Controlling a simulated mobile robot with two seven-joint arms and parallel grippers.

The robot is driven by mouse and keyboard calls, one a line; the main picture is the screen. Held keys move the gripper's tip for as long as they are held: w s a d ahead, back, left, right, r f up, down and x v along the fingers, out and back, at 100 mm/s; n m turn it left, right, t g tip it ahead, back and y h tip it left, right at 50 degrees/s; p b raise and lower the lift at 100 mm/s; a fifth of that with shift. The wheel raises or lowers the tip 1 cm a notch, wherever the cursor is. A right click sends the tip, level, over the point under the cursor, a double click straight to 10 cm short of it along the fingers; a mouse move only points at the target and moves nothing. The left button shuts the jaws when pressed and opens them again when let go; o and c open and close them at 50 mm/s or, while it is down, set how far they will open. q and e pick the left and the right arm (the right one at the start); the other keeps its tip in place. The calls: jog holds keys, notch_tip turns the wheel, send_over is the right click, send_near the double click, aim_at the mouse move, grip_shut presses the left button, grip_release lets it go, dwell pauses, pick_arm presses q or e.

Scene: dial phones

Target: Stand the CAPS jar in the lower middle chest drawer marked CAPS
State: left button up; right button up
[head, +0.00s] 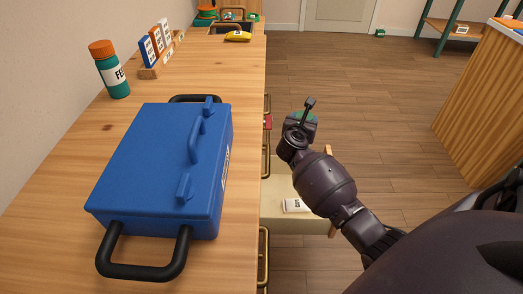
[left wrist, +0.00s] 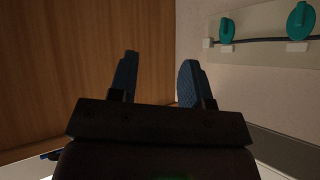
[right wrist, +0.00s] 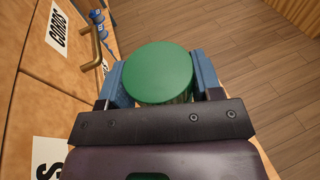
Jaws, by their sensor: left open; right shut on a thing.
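My right gripper (head: 303,118) is shut on a jar with a round green lid (right wrist: 158,72). The lid faces the right wrist camera between the two blue fingers; most of the jar's body and any label on it are hidden. In the head view the gripper and jar are above and beyond an open, pale-bottomed drawer (head: 278,222) that sticks out from the chest. A white card with dark print (head: 296,205) is at this drawer; my arm covers part of it. My left gripper (left wrist: 158,72) is open and empty, away from the jar, and out of the head view.
A blue toolbox (head: 150,165) with black handles stands on the wooden top. A teal bottle with orange cap (head: 112,72) and a rack of cards (head: 158,50) stand behind it. Brass handles (head: 264,255) line the chest front. A CORDS label (right wrist: 57,28) is near my right gripper.

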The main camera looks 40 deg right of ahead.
jog(key=shift+w+d+f, duration=0.1)
jog(key=shift+d+f, duration=0.1)
jog(key=shift+f, duration=0.4)
jog(key=shift+d+f, duration=0.2)
jog(key=shift+f, duration=0.4)
pick_arm(q)
jog(key=t+b, duration=0.1)
jog(key=b, duration=0.3)
jog(key=w+f+t+b, duration=0.1)
jog(key=t+b, duration=0.1)
jog(key=b, duration=0.3)
jog(key=shift+a+n, duration=0.3)
pick_arm(e)
notch_tip(320, 180, down, 19)
jog(key=shift+f, duration=0.3)
jog(key=o, duration=1.4)
